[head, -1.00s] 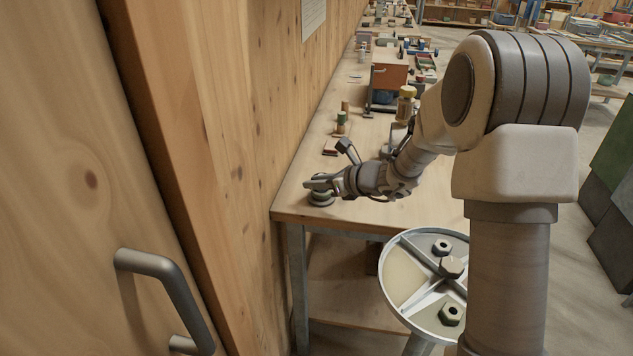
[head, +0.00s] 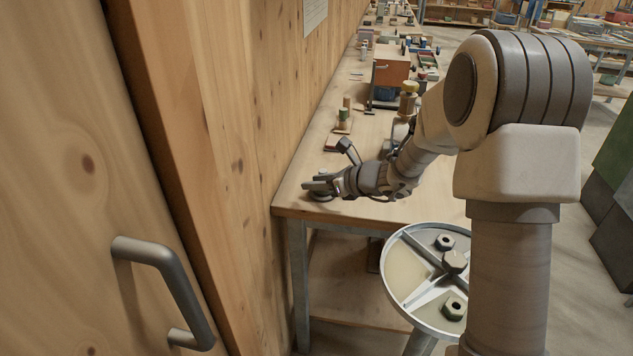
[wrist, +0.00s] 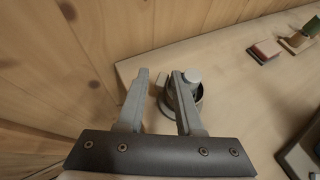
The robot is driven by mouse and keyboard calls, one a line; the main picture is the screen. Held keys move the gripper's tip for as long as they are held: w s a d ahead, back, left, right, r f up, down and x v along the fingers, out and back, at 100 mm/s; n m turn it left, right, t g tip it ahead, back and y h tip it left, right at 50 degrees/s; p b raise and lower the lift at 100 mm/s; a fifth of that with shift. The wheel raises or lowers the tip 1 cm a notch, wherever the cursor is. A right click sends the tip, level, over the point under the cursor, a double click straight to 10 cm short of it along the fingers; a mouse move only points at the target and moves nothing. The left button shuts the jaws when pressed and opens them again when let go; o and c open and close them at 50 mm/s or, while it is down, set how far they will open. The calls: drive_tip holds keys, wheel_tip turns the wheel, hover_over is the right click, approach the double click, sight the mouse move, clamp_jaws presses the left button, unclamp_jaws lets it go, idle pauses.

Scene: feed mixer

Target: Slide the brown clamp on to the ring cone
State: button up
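My gripper (head: 312,187) is low over the near left corner of the workbench. In the wrist view its two fingers (wrist: 160,75) stand apart with bare bench top between them, and nothing is held. A grey round piece (wrist: 197,95) with a pale knob on top sits just beyond and beside the right finger. It also shows in the head view (head: 321,196), partly hidden under my gripper. I cannot tell whether it is the ring cone. I cannot make out a brown clamp for certain in either view.
A wooden wall (head: 255,120) runs close along the bench's left side. A green and brown upright piece (head: 344,118) stands farther back. A red-topped block (wrist: 265,50) lies to the right in the wrist view. A round divided tray (head: 402,262) stands in front of the bench.

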drive_tip(key=shift+w+d+r, duration=0.15)
drive_tip(key=shift+w+d, duration=0.1)
drive_tip(key=shift+d, duration=0.15)
drive_tip(key=shift+s+d+r, duration=0.1)
drive_tip(key=shift+d+r, duration=0.05)
drive_tip(key=shift+d, duration=0.05)
drive_tip(key=s+a+p+v, duration=0.1)
drive_tip(key=p+v, duration=0.2)
drive_tip(key=v, duration=1.3)
drive_tip(key=s+a+r+n+g+h+p, duration=0.1)
drive_tip(key=s+a+r+n+g+p, duration=0.1)
drive_tip(key=s+r+n, duration=0.4)
drive_tip(key=s+a+r+n+g+h+p, duration=0.1)
drive_tip(key=s+a+r+n+g+h, duration=0.1)
drive_tip(key=s+n, duration=0.7)
drive_tip(key=s+d+r+n+t+h+p, duration=0.1)
drive_tip(key=s+d+r+n+h+p, duration=0.2)
drive_tip(key=s+n, duration=0.6)
drive_tip(key=d+r+n+h, duration=0.2)
drive_tip(key=d+h, duration=0.1)
drive_tip(key=d, duration=0.1)
drive_tip(key=shift+s+d+r, duration=0.25)
drive_tip(key=shift+d+r, duration=0.1)
drive_tip(key=shift+d, duration=0.05)
